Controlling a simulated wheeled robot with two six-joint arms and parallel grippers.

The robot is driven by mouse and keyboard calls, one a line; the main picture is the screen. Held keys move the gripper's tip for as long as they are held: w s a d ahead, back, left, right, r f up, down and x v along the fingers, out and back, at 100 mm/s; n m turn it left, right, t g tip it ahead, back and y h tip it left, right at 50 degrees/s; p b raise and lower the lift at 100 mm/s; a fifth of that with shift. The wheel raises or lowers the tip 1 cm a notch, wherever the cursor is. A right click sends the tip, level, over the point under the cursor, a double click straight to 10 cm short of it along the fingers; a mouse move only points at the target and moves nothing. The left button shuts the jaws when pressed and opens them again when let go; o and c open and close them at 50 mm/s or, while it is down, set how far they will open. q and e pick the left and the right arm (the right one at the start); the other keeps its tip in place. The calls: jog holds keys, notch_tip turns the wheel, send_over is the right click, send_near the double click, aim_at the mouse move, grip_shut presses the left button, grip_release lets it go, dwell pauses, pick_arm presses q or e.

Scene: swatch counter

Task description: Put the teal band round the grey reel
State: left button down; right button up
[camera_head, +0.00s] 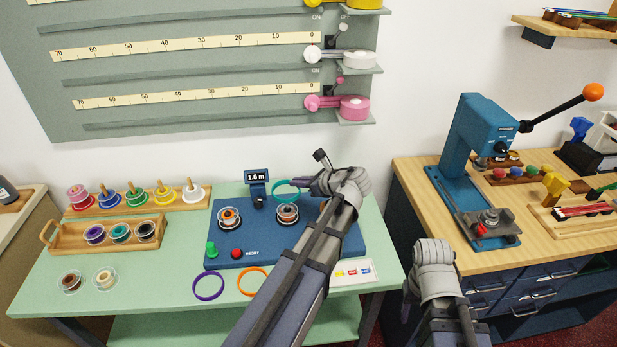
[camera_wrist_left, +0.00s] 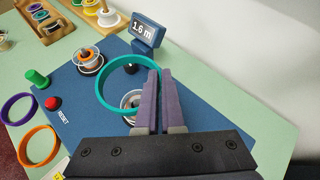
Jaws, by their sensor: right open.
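The teal band (camera_head: 279,197) is held at its right side by my left gripper (camera_head: 301,184), which is shut on it. It also shows in the left wrist view (camera_wrist_left: 99,86), between the purple finger pads (camera_wrist_left: 157,90). The grey reel (camera_head: 288,216) sits on the blue board, just below the band in the head view. In the left wrist view the reel (camera_wrist_left: 129,104) shows partly through the band's lower part and partly behind the fingers. The band looks raised above the reel, not round it. My right gripper (camera_head: 407,308) is empty, low in front of the wooden bench.
The blue board (camera_head: 240,204) carries an orange-cored reel (camera_head: 229,218), a length display (camera_head: 257,176), a green knob (camera_head: 211,249) and a red button (camera_head: 237,254). Purple (camera_head: 208,286) and orange (camera_head: 251,281) bands lie in front. Spool racks stand left.

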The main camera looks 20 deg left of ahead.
pick_arm(q)
jog(key=shift+f+b, duration=3.25)
jog(key=shift+f+b, duration=0.35)
jog(key=shift+b, duration=0.05)
jog(key=c, duration=1)
grip_release()
jog(key=shift+s, duration=0.1)
notch_tip(320, 180, up, 7)
jog(key=p, duration=0.7)
